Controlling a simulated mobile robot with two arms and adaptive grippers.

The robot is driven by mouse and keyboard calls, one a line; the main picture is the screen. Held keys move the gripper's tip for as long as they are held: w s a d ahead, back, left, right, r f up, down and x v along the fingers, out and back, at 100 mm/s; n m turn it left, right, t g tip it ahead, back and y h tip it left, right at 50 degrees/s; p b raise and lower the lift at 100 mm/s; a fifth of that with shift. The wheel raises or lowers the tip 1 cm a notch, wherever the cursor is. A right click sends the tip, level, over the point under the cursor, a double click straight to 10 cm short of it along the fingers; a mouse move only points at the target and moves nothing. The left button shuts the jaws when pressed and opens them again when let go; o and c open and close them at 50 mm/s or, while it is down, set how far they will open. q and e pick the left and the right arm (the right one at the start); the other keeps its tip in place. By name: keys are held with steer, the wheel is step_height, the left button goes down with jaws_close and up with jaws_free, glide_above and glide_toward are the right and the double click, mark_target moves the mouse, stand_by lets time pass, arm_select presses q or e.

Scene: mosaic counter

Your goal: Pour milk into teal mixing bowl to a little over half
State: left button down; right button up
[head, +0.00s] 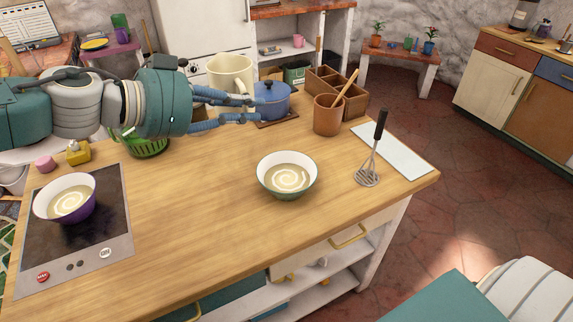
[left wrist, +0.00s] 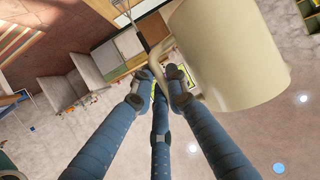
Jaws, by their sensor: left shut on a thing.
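The teal mixing bowl (head: 287,192) stands on the wooden counter, white inside, with a pale creamy surface and a lighter swirl below its rim. My left gripper (head: 250,108) is shut on the handle of a cream jug (head: 229,72), held near upright above the back of the counter, behind and left of the bowl. In the left wrist view the fingers (left wrist: 160,78) close on the handle beside the jug body (left wrist: 235,55). The jug's contents are hidden, and no stream shows. My right gripper is not in view.
A purple bowl (head: 79,212) with similar contents sits on the cooktop (head: 110,232) at left. The counter around the teal bowl is clear.

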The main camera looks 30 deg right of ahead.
arm_select(q)
steer(key=d+f+n+t+p, duration=0.3)
steer(key=d+f, duration=0.5)
steer(key=f, duration=0.1)
steer(key=s+d+f+p, duration=0.1)
steer(key=s+d+f, duration=0.1)
steer(key=s+f, duration=0.2)
steer(key=s+d+f+m+g+p, duration=0.1)
steer(key=s+d+f, duration=0.2)
steer(key=s+f, duration=0.2)
steer(key=shift+s+d+f+m, duration=0.2)
steer(key=shift+s+m, duration=0.1)
steer(key=shift+s, duration=0.3)
